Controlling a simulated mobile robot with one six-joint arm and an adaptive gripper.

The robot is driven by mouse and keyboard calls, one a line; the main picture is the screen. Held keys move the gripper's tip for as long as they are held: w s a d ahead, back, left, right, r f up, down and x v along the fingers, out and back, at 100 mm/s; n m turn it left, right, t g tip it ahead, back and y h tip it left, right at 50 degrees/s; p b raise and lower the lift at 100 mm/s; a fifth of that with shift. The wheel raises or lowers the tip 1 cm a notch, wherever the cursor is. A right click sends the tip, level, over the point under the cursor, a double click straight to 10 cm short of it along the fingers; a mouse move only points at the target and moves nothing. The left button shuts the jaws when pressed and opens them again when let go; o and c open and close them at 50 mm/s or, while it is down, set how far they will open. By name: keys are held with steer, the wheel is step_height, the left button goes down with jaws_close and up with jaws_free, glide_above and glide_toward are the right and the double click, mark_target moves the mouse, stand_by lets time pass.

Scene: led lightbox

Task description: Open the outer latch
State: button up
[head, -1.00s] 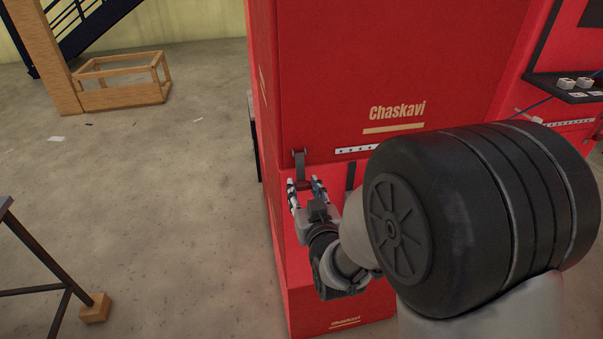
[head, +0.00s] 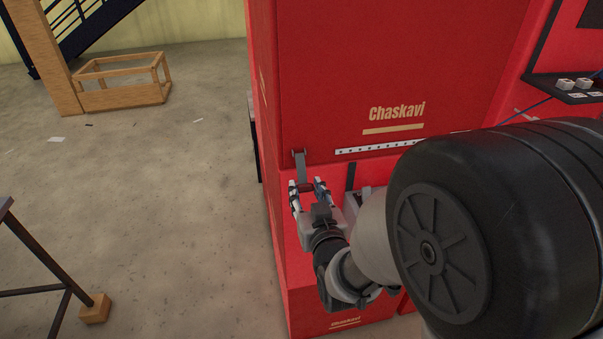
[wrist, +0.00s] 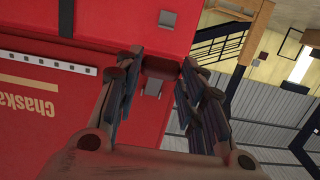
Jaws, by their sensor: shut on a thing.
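The outer latch (head: 301,167) is a grey strap near the left edge of the red cabinet's front, just under the seam of its upper panel. Its dark grip bar (wrist: 160,68) shows in the wrist view between my fingertips. My gripper (head: 307,186) is at the lower end of the latch, with one finger on each side, shut on that bar. Small grey plates of the latch hardware (wrist: 167,19) show against the red face. The far side of the bar's contact with the fingers is hidden.
A second dark latch (head: 350,178) is to the right, partly hidden by my arm. The red cabinet (head: 380,60) fills the middle. A black shelf (head: 565,88) with small blocks is at right. Open concrete floor (head: 170,220) lies left.

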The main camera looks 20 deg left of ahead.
mark_target(310, 188)
steer(key=shift+s+d+r, duration=0.1)
steer(key=shift+r, duration=0.05)
steer(key=shift+s+d+r, duration=0.3)
steer(key=shift+s+r, duration=0.25)
steer(key=shift+r, duration=0.25)
steer(key=shift+r+p, duration=0.1)
steer(key=shift+p, duration=0.2)
steer(key=shift+s+d+r+p, duration=0.15)
steer(key=shift+s+r+p, duration=0.05)
steer(key=shift+r, duration=0.2)
steer(key=shift+s+d+r+p, duration=0.1)
steer(key=shift+s+r+p, duration=0.05)
steer(key=shift+r, duration=0.35)
steer(key=shift+s+d+r+p, duration=0.15)
steer(key=shift+r+p, duration=0.3)
steer(key=shift+r, duration=0.5)
